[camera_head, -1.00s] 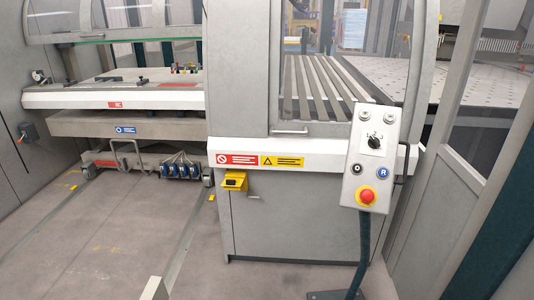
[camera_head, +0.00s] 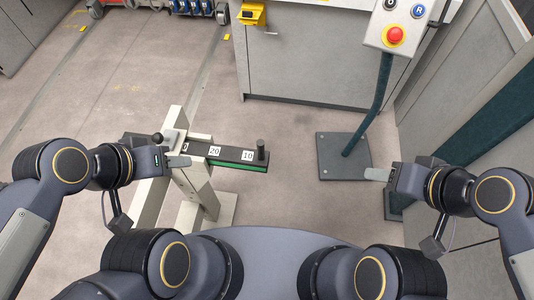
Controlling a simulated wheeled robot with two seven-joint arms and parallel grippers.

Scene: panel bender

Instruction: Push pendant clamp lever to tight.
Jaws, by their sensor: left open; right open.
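The pendant (camera_head: 399,22) is a grey box with a red stop button (camera_head: 395,35), cut off at the top right of the head view. It stands on a dark curved post (camera_head: 378,105) with a square base plate (camera_head: 343,157) on the floor. I cannot make out a clamp lever on it for certain. My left gripper (camera_head: 180,161) is at the left, beside a pale stand, and appears empty. My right gripper (camera_head: 377,174) is just right of the base plate's front corner in the picture, and appears empty. Both are open, though their finger gaps are hard to see.
A pale stand (camera_head: 198,178) near my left gripper carries a dark bar (camera_head: 232,153) marked 20 and 10, with an upright peg. A dark knob (camera_head: 158,137) is beside it. A grey cabinet (camera_head: 310,62) stands behind. Floor between bar and base plate is clear.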

